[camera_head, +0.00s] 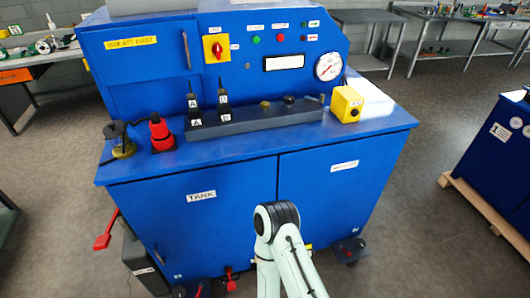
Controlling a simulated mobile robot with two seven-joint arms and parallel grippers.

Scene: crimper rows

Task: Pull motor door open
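The blue machine's lower front has two door panels. The right panel (325,195) carries a small white label (344,166) too small to read for certain; it may be the motor door. It looks flush and shut. The left panel (220,230) is labelled TANK and has a dark handle (160,253) low on its left side. One of my arms rises from the bottom, its dark joint in front of the seam between the panels, hiding part of the right panel. No handle shows clearly on the right panel. Neither gripper's fingers are visible.
The machine top holds a red-capped fitting (160,132), black levers (223,105) and a yellow box (346,104). An upper panel (140,55) reads ISOLATE FIRST. A red lever (106,231) sticks out at lower left. Another blue unit (500,150) stands right, with clear floor between.

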